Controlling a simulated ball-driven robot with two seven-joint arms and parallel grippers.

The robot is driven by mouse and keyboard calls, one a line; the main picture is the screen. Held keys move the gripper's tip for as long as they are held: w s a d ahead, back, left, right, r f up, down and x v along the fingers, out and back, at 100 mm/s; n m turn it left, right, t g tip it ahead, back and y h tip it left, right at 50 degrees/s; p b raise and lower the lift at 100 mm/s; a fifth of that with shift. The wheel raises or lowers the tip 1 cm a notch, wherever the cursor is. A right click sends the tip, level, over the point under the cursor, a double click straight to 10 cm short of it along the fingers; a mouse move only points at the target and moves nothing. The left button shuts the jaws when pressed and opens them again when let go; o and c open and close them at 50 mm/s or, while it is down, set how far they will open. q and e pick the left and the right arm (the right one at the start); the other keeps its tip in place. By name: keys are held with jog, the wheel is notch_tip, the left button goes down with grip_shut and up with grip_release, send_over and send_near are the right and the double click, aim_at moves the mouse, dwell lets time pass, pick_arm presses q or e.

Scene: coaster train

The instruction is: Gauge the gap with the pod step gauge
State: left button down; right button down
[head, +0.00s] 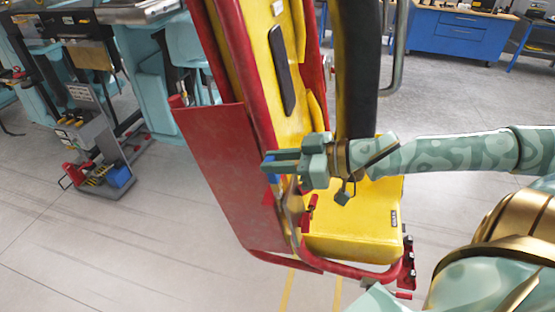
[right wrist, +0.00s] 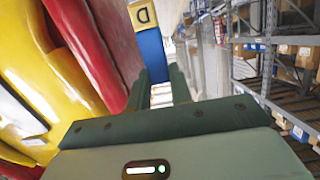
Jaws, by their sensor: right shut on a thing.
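My right gripper (head: 267,164) is shut on the pod step gauge, a blue bar (right wrist: 152,55) with a yellow end block marked with a letter like D. In the head view only a little blue of the gauge (head: 274,179) shows at the fingers; the rest is hidden. The gripper is beside the red shell edge of the pod (head: 355,225), which has a yellow seat and back. In the right wrist view the gauge points away from the gripper, near the red edge (right wrist: 95,45). I cannot tell whether it touches. The gap itself is not clearly visible. My left gripper is not in view.
A black padded restraint (head: 357,70) rises over the seat, close to my right wrist. A red side panel (head: 225,175) flares out left of the pod. A grey cart (head: 95,150) stands at left, a blue cabinet (head: 460,35) at the back. Floor between is open.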

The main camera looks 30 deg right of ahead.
aim_at(279, 179)
jog(key=shift+s+d+f, duration=0.1)
jog(key=shift+s+f, duration=0.05)
jog(key=shift+f, duration=0.65)
jog(key=shift+s+d+f, duration=0.1)
jog(key=shift+f, duration=0.7)
jog(key=shift+s+d+f, duration=0.1)
jog(key=shift+s+f, duration=0.05)
jog(key=shift+f, duration=0.65)
dwell(3.8)
dwell(1.8)
